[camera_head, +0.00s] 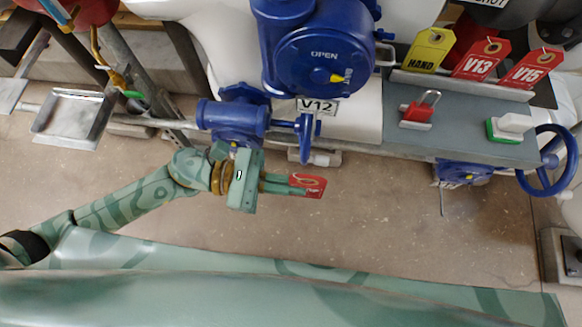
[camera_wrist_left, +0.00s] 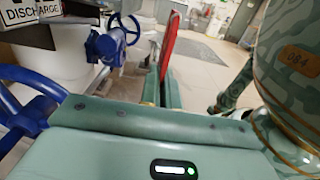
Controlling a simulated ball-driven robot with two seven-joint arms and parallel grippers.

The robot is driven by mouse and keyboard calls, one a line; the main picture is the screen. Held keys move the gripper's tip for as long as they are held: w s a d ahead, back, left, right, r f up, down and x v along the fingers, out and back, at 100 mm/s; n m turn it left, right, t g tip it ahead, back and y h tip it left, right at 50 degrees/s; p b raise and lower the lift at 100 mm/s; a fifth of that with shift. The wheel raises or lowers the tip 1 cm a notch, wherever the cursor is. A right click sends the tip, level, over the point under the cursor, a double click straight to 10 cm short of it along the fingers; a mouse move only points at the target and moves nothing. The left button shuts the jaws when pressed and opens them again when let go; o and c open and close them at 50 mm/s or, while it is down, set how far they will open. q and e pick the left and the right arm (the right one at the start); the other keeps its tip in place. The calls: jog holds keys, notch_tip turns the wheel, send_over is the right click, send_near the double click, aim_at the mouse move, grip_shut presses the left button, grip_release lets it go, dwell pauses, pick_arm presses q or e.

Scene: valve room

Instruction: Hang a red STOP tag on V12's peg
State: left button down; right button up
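My left gripper (camera_head: 288,186) is shut on a red tag (camera_head: 313,186), which sticks out to the right from the fingertips with a pale loop on it. In the left wrist view the red tag (camera_wrist_left: 170,45) stands edge-on at the fingers (camera_wrist_left: 163,90). The white V12 label (camera_head: 318,105) is on the blue valve assembly (camera_head: 320,55), up and to the right of the gripper. A blue handwheel (camera_head: 306,137) shows nearly edge-on below the label. I cannot make out V12's peg. The tag is apart from the valve. My right gripper is not in view.
A grey shelf (camera_head: 460,140) at the right bears a red padlock (camera_head: 418,112) and a white-and-green block (camera_head: 510,126). The floor (camera_head: 400,210) below is clear.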

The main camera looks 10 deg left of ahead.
pick_arm(q)
jog(key=w+b, duration=0.1)
jog(key=w, duration=0.4)
jog(key=shift+f, duration=0.15)
jog(key=shift+w+b, duration=0.1)
jog(key=shift+b, duration=0.2)
jog(key=shift+w, duration=0.3)
jog(key=shift+f+b, duration=0.1)
jog(key=shift+b, duration=0.25)
dwell(0.6)
jog(key=shift+w, duration=0.25)
